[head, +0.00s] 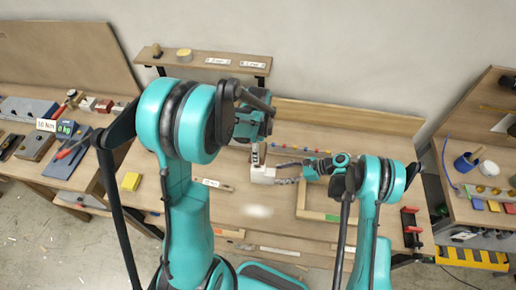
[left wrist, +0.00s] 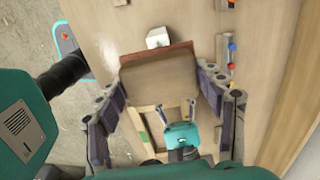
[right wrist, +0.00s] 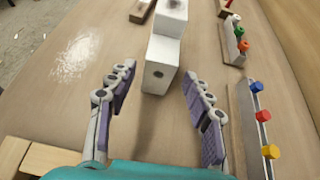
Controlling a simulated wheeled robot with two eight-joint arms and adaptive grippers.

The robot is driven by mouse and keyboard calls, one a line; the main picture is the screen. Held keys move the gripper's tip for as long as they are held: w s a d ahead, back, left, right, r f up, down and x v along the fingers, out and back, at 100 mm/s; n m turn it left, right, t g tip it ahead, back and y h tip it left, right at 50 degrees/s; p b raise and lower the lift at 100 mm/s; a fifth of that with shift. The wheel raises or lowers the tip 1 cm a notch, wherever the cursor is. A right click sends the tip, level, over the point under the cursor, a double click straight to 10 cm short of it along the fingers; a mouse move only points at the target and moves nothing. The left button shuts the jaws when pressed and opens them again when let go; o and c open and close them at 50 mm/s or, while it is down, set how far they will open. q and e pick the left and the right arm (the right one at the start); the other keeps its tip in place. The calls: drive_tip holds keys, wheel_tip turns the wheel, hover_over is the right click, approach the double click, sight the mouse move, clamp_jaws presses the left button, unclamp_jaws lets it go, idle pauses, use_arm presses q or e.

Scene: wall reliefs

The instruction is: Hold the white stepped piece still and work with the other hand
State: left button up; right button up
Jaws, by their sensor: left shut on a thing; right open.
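The white stepped piece (head: 262,173) stands on the bench in the middle of the head view. In the right wrist view its lower step (right wrist: 160,67) has a dark hole in the near face, and a higher step rises behind. My right gripper (head: 284,172) is open, with its fingers pointing at the piece from the right, one on each side and apart from it. My left gripper (left wrist: 160,72) is shut on a taupe block (left wrist: 160,88) with a reddish-brown edge, above the white piece. This block hides most of the piece in the left wrist view; its far end (left wrist: 158,38) shows.
A pale powdery patch (head: 258,211) lies on the bench in front of the piece. Rails with coloured pegs (right wrist: 262,115) run along the back. A wooden frame (head: 302,200) lies under my right arm. A yellow block (head: 131,181) sits at the left.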

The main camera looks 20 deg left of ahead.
sight(266, 176)
drive_tip(key=x, duration=0.7)
drive_tip(key=shift+s+a+f, duration=0.1)
drive_tip(key=shift+a+f, duration=0.05)
drive_tip(key=shift+a, duration=0.2)
clamp_jaws()
use_arm(q)
drive_tip(key=f, duration=0.1)
drive_tip(key=w+f, duration=0.1)
drive_tip(key=f, duration=0.1)
drive_tip(key=shift+w+a, duration=0.3)
drive_tip(key=shift+w, duration=0.05)
drive_tip(key=shift+f, duration=2.3)
